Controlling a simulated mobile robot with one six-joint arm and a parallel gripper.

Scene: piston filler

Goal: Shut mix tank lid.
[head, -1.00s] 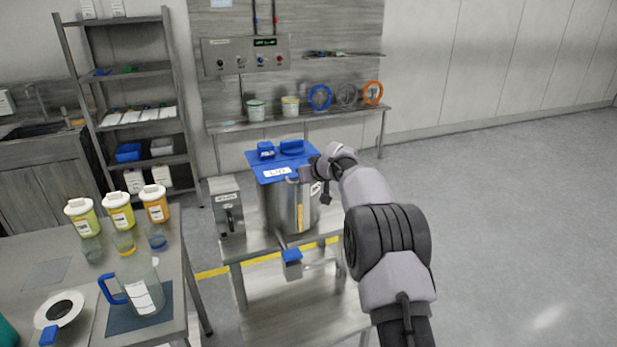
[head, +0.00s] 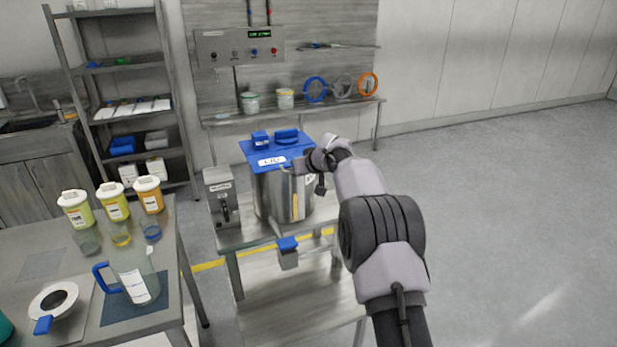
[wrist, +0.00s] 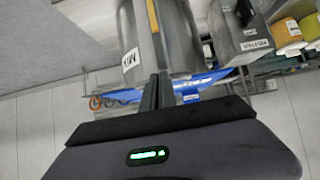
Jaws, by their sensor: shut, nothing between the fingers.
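The steel mix tank (head: 270,197) stands on a steel stand. Its blue lid (head: 300,151), with a white label and blue fittings on top, lies across the tank top, roughly level. I cannot tell if it is fully seated. My gripper (head: 298,166) is at the right front edge of the lid, partly hidden by my wrist. In the wrist view, the closed fingers (wrist: 157,88) are empty and overlap the blue lid edge (wrist: 208,78); contact is unclear. The tank wall (wrist: 182,40) shows beyond them.
A grey box with a lever (head: 221,197) stands left of the tank. A blue-handled outlet (head: 288,250) sticks out in front. A table (head: 185,318) with jars and a jug is at left. A wall shelf (head: 230,119) is behind. Floor at right is clear.

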